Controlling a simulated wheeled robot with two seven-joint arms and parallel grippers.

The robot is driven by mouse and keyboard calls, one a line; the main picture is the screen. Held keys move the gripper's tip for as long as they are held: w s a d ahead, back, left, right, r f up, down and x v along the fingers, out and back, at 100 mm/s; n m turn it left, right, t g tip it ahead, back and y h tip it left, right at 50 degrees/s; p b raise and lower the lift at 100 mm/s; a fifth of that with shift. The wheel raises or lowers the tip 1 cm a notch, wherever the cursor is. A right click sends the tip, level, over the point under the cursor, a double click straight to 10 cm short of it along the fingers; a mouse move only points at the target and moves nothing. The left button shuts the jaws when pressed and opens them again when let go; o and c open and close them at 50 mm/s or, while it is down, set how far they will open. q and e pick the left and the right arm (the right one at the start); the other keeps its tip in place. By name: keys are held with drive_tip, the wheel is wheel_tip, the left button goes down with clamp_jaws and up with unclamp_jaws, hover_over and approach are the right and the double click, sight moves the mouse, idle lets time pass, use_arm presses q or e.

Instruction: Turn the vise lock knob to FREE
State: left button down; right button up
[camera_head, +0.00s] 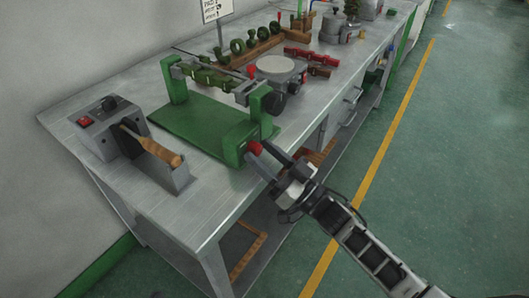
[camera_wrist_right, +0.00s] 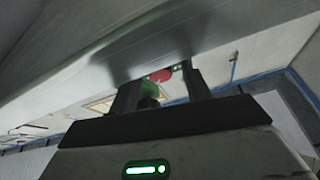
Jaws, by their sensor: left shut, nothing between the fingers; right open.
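The green vise (camera_head: 205,130) stands on the grey workbench, with two upright posts and a green base plate. A red knob (camera_head: 254,147) sits on the lower front of its near right post. The knob also shows in the right wrist view (camera_wrist_right: 160,76), in the space between the two dark fingers, with a green part beside it. My right gripper (camera_head: 261,156) is open at the red knob, with its fingers on either side; I cannot tell whether they touch it. The knob's FREE marking is not readable. My left gripper is in neither view.
A grey device with a wooden handle (camera_head: 160,152) and a red switch stands on the left of the bench (camera_head: 215,205). A round-topped unit (camera_head: 275,68) and green rings on a wooden rack (camera_head: 250,50) stand farther back. The floor right of the bench is clear.

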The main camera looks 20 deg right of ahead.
drive_tip(key=shift+w, duration=0.1)
drive_tip(key=c, duration=1)
